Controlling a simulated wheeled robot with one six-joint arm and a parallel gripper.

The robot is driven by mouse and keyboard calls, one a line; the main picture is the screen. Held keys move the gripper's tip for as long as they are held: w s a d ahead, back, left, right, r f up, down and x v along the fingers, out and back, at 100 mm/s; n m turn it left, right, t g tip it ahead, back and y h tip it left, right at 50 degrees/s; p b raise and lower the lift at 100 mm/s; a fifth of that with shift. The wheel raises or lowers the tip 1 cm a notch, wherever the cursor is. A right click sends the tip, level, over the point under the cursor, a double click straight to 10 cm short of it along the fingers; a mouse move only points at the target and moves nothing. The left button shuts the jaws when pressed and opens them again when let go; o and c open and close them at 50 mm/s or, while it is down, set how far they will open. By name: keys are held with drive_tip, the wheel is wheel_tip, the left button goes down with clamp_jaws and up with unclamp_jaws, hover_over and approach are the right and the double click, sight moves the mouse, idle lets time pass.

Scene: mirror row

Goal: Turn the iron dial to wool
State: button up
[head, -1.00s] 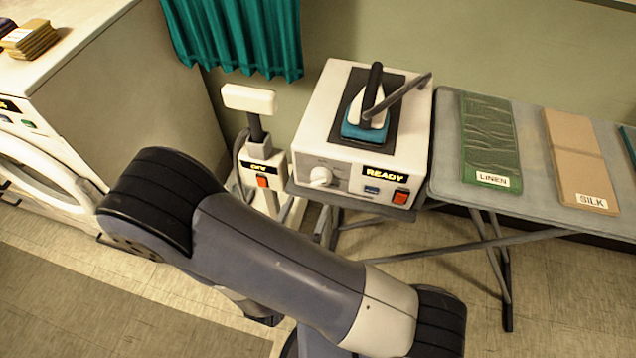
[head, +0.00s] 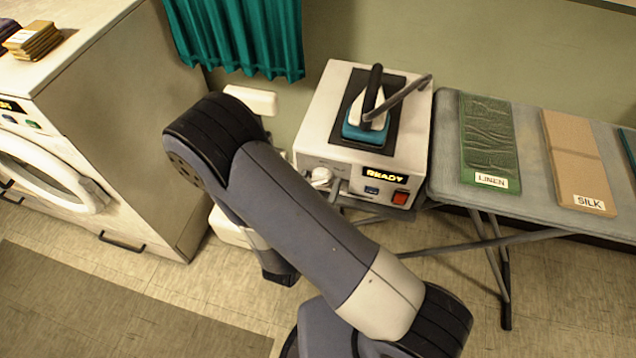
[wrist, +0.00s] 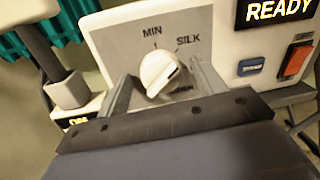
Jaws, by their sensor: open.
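The iron dial (wrist: 158,70) is a white round knob on the grey front panel of the iron station (head: 316,114). It also shows in the head view (head: 320,177), close to my arm. MIN and SILK are legible around it; another label at its lower right is partly hidden. A dark pointer mark on the knob faces the right side, lower than SILK. My gripper (wrist: 159,74) is open, with one finger on each side of the dial. I cannot tell whether the fingers touch it. No wool label is legible.
The iron (head: 367,118) rests on top of the station, whose display reads READY. A red switch (head: 400,197) and blue button (head: 371,190) sit right of the dial. The ironing board (head: 530,150) holds cloths labelled LINEN and SILK. A white steamer head (head: 252,100) stands left.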

drive_tip(key=shift+c, duration=0.4)
drive_tip(key=c, duration=0.9)
drive_tip(key=shift+f+m+b, duration=0.1)
drive_tip(key=shift+m+b, duration=0.3)
drive_tip(key=shift+b, duration=0.05)
drive_tip(key=shift+f+m+b, duration=0.1)
drive_tip(key=shift+m+b, duration=0.4)
drive_tip(key=shift+b, duration=0.3)
drive_tip(key=m+b, duration=0.3)
drive_tip(key=b, duration=0.1)
drive_tip(key=m+b, duration=0.3)
drive_tip(key=b, duration=0.1)
drive_tip(key=shift+d+g+y, duration=0.1)
drive_tip(key=shift+g+y, duration=0.2)
drive_tip(key=shift+m+b, duration=0.8)
drive_tip(key=shift+b, duration=0.15)
drive_tip(key=shift+r, duration=0.25)
